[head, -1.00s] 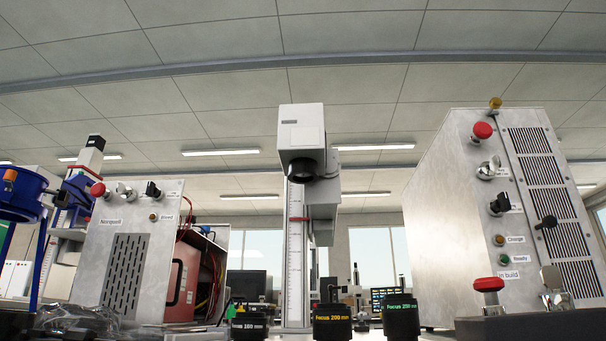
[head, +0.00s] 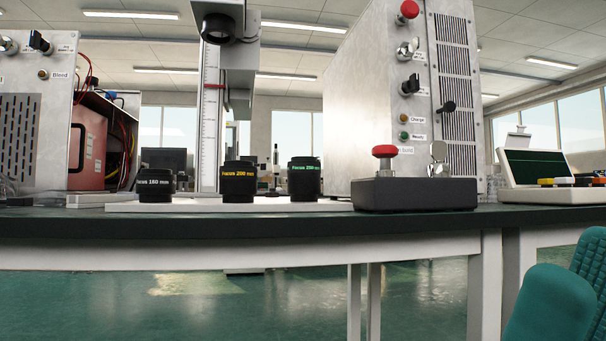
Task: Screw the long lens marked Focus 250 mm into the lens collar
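The long lens marked Focus 250 mm (head: 304,179) is a black cylinder with green lettering. It stands upright on a white base plate (head: 210,206) on the bench. The lens collar (head: 217,29) is a dark ring under the white head on the upright column, at the top of the view. A lens marked Focus 200 mm (head: 239,183), with yellow lettering, stands left of the long lens. A lens marked Focus 160 mm (head: 155,186), with white lettering, stands farther left. Neither of my grippers is in view.
A grey cabinet (head: 375,100) stands behind a dark control box (head: 415,193) with a red button. A panelled unit (head: 30,130) with an open red interior is at left. The dark bench edge (head: 250,224) crosses the view.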

